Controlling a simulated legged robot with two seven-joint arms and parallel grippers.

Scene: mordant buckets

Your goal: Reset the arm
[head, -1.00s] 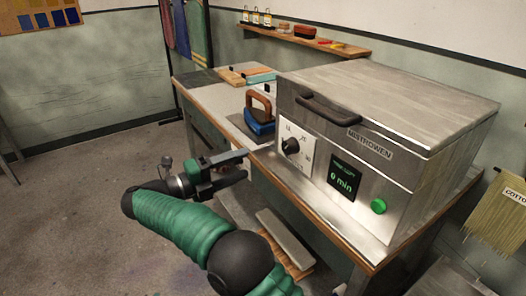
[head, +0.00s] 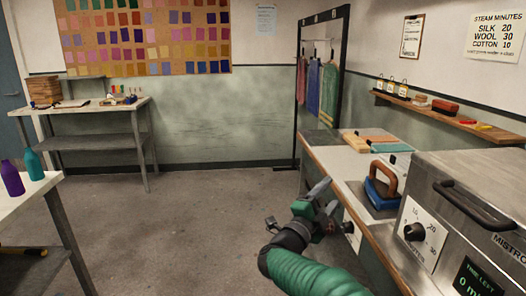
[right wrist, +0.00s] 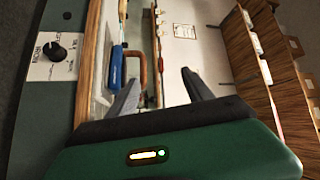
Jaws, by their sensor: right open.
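My right arm, with its green sleeve, comes in from the bottom of the head view. My right gripper (head: 328,205) is open and empty, in front of the table's near edge. Its two fingers also show apart in the right wrist view (right wrist: 160,85). My left gripper is not in view.
The steel steamer (head: 455,225) with dial and handle stands on the worktable at right. A blue iron with a brown handle (head: 383,188) sits left of it. A shelf (head: 450,118) runs above. Another table (head: 90,108) stands at the far left. The floor between is clear.

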